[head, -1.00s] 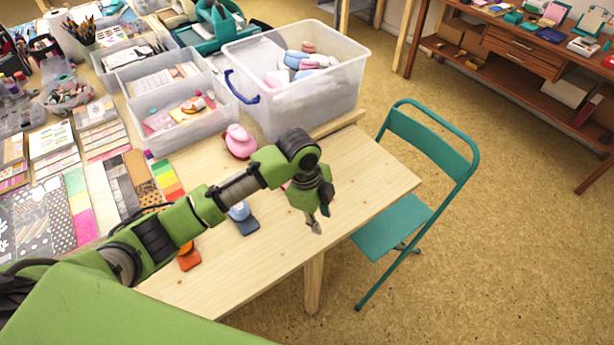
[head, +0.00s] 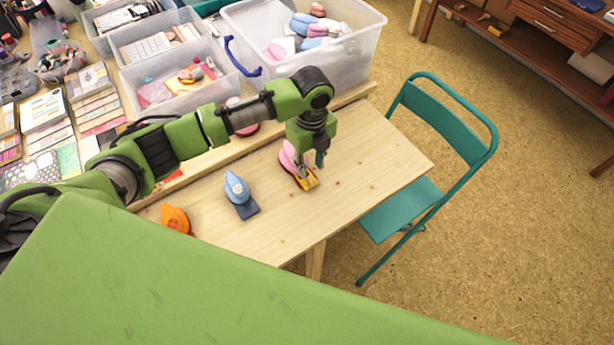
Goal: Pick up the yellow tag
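The yellow tag (head: 311,180) is small and lies on the wooden table near its right front edge, beside a pink stamp or punch (head: 288,157) with a red base. My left gripper (head: 309,168) points down right over the tag and partly covers it and the pink piece. Its fingers look apart, one on the left and one on the right, with nothing visibly held between them. Whether a fingertip touches the tag I cannot tell. My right gripper is out of view.
A blue punch (head: 237,188) and an orange one (head: 174,219) stand to the left on the table (head: 280,225). Behind my arm are a clear bin (head: 345,75) of punches and smaller trays. A teal chair (head: 408,200) stands at the right edge.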

